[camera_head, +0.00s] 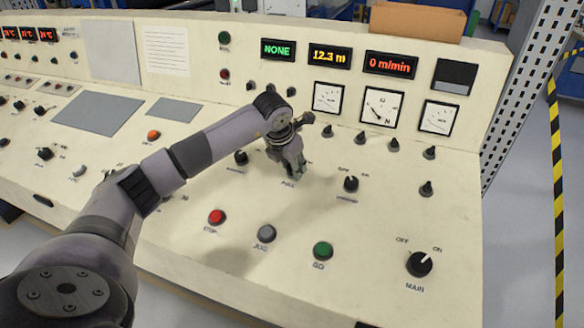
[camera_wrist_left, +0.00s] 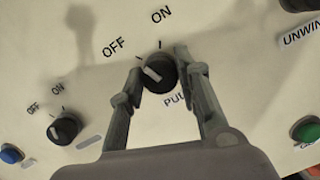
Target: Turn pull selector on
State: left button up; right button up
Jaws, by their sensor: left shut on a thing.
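The pull selector (camera_wrist_left: 158,75) is a round black knob with a pale pointer line, on the cream panel. OFF and ON are printed around it, and its label is partly covered by a finger. The pointer line leans up-left, toward the OFF mark. My left gripper (camera_wrist_left: 167,72) has one finger on each side of the knob and is shut on it. In the head view my left gripper (camera_head: 294,174) reaches down to the panel and hides the knob; the label shows just below. My right gripper is not in view.
A black selector (camera_head: 350,184) stands to the right. Red (camera_head: 216,216), grey (camera_head: 266,233) and green (camera_head: 322,251) buttons lie nearer the front. The MAIN knob (camera_head: 419,264) is at front right. Displays and dial gauges (camera_head: 381,107) line the raised back panel.

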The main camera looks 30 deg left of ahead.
pick_arm(q)
jog(key=m+b, duration=0.1)
jog(key=m, duration=0.3)
jog(key=shift+a+m+h, duration=0.1)
jog(key=shift+m+h, duration=0.2)
jog(key=m+b, duration=0.1)
jog(key=m, duration=0.4)
jog(key=shift+r+g+h, duration=0.1)
jog(key=shift+g+h, duration=0.3)
jog(key=shift+m, duration=0.3)
jog(key=o, duration=1.1)
jog(key=shift+o, duration=0.2)
jog(key=v, duration=1.2)
